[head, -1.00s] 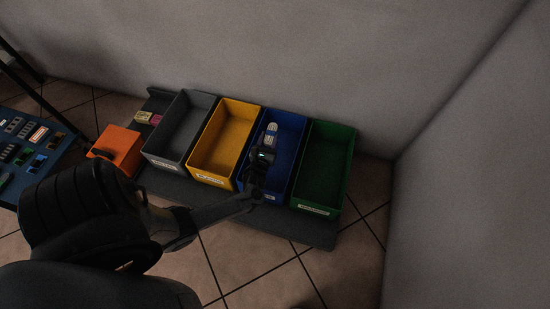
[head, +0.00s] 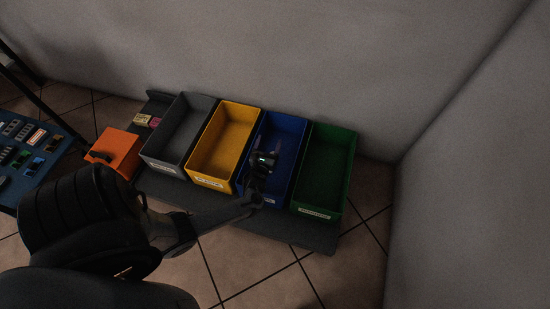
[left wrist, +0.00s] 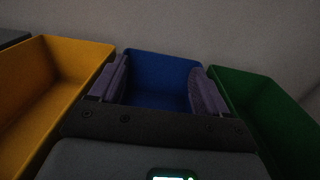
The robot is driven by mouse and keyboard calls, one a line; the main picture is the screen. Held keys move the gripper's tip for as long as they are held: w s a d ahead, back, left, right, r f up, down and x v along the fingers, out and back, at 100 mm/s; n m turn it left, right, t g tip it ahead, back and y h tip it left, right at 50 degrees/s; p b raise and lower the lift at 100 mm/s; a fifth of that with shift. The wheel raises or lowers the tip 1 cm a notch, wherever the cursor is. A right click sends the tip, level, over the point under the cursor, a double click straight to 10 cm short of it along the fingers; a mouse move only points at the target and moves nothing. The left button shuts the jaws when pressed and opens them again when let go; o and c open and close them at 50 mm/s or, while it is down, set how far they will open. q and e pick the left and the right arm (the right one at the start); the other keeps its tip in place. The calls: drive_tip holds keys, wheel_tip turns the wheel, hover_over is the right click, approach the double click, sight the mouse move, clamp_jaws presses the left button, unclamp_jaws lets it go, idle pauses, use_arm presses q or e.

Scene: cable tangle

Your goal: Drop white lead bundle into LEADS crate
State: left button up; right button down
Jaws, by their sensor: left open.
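My left gripper (head: 265,157) is over the blue crate (head: 288,124), its jaws apart and empty. In the left wrist view, its two fingers (left wrist: 158,84) stand wide on either side of the blue crate (left wrist: 163,66), with nothing between them. The white lead bundle is not visible in either view now. The gripper and arm hide part of the blue crate's inside, and the wrist view shows only its upper walls. The blue crate's front label is partly covered and cannot be read. My right gripper is not in view.
A yellow crate (head: 209,181) and a grey crate (head: 160,160) stand left of the blue one, a green crate (head: 340,150) right of it. An orange box (head: 122,145) stands further left. A blue board (head: 50,170) with small parts lies at the far left.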

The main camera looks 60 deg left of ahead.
use_arm(q)
drive_tip(key=p+v, duration=0.5)
drive_tip(key=v, duration=0.5)
drive_tip(key=shift+s+d, duration=0.3)
drive_tip(key=shift+r, duration=0.1)
